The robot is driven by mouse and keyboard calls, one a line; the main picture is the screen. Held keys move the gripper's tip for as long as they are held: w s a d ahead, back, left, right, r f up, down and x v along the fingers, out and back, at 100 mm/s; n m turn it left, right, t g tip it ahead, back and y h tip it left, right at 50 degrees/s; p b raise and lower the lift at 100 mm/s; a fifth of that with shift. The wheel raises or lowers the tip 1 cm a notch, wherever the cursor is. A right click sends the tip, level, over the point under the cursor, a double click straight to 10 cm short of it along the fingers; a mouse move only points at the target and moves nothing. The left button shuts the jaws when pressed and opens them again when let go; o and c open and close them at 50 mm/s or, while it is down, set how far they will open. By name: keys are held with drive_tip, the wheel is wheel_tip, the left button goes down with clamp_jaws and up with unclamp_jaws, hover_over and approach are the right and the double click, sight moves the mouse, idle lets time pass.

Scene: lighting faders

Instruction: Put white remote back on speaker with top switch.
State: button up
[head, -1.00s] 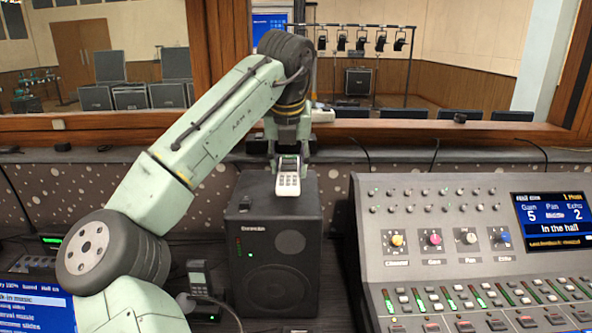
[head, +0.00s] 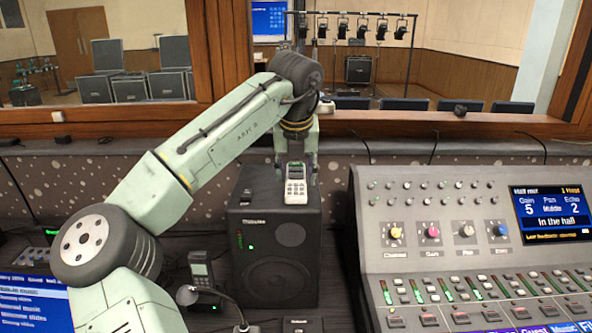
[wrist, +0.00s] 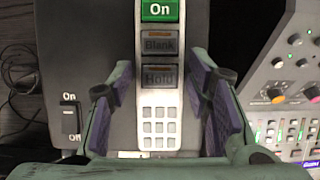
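The white remote (head: 296,184) is at the top of the dark speaker (head: 275,268), right of centre, buttons facing up. In the wrist view the remote (wrist: 160,98) shows a green On button, Blank and Hold buttons and a keypad. The top switch (wrist: 69,112), marked On and Off, is left of it on the speaker top. My gripper (head: 297,165) is over the remote's far part. In the wrist view its fingers (wrist: 160,88) stand open, one on each side, with narrow gaps to the remote. I cannot tell whether its underside touches the speaker.
A mixing console (head: 450,235) with knobs, faders and a screen stands close on the right. A dark handset (head: 202,270) and a lamp (head: 205,296) are left of the speaker. A blue screen (head: 35,305) is at lower left. A window ledge (head: 400,128) runs behind.

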drive_tip(key=shift+o, duration=1.1)
drive_tip(key=shift+r, duration=0.25)
drive_tip(key=b+v, duration=0.1)
drive_tip(key=v, duration=1.1)
